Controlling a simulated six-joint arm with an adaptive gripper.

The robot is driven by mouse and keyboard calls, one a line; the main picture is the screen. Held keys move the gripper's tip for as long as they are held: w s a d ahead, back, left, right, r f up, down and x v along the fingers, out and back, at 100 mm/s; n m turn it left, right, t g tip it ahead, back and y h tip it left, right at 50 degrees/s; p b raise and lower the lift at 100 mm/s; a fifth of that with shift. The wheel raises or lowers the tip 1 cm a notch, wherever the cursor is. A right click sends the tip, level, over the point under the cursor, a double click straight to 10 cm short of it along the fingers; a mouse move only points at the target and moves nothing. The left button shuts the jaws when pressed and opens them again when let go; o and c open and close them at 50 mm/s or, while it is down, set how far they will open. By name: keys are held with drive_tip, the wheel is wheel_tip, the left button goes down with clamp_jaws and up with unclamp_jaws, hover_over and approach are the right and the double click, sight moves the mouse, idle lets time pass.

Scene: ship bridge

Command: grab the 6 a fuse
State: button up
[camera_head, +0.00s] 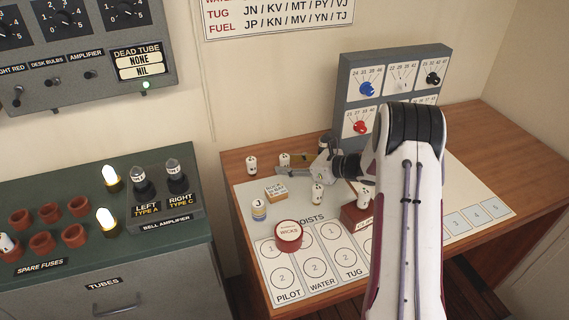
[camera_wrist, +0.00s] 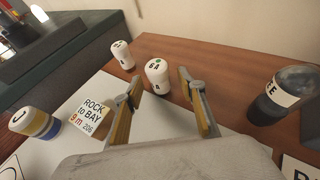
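The 6 A fuse (camera_wrist: 157,73) is a white cylinder with a green dot and "6A" on its top. In the wrist view it stands upright just ahead of my gripper (camera_wrist: 161,82), between the lines of its two spread fingers, with no finger seen touching it. In the head view my gripper (camera_head: 294,168) is low over the back of the desk, and a white fuse (camera_head: 285,158) shows partly behind it. A second white fuse (camera_wrist: 122,54) stands to the left, its label too small to read; it also shows in the head view (camera_head: 251,165).
A "ROCK to BAY" box (camera_wrist: 92,112) and a J jar (camera_wrist: 36,122) lie left of my gripper. A dark jar (camera_wrist: 284,94) stands at right. More white fuses (camera_head: 317,193), a red WICKS tin (camera_head: 288,236) and a dial panel (camera_head: 352,85) are around.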

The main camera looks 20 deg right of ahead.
drive_tip(key=shift+x, duration=1)
drive_tip(key=shift+c, duration=0.5)
clamp_jaws()
